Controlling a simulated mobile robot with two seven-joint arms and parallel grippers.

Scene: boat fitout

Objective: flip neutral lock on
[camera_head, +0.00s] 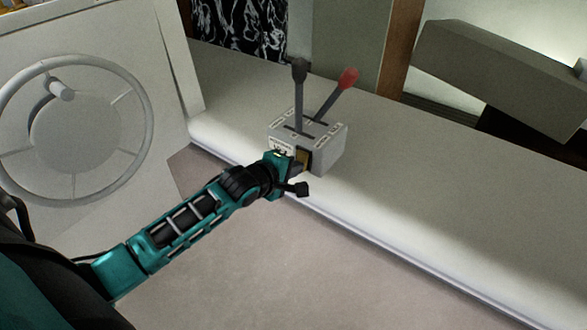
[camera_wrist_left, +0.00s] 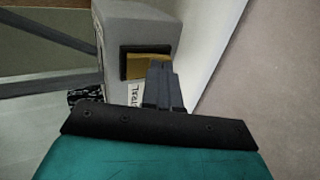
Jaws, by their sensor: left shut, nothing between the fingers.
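The grey control box (camera_head: 331,150) stands on the white ledge, with a black-knobbed lever (camera_head: 299,85) and a red-knobbed lever (camera_head: 337,92) rising from slots in its top. The black lever is nearly upright and the red one leans right. A yellow-brown rocker in a dark frame, apparently the neutral lock (camera_wrist_left: 148,66), is on the box's side; it also shows in the head view (camera_head: 305,157). My left gripper (camera_head: 299,166) is shut and empty, its fingertips (camera_wrist_left: 160,70) at the rocker's lower edge. Whether they touch it I cannot tell. My right gripper is out of view.
A steering wheel (camera_head: 77,130) is on a pale panel at the left. The white ledge (camera_head: 430,200) runs to the lower right, clear beside the box. A grey padded block (camera_head: 505,70) is at the upper right. The floor (camera_head: 270,270) is open.

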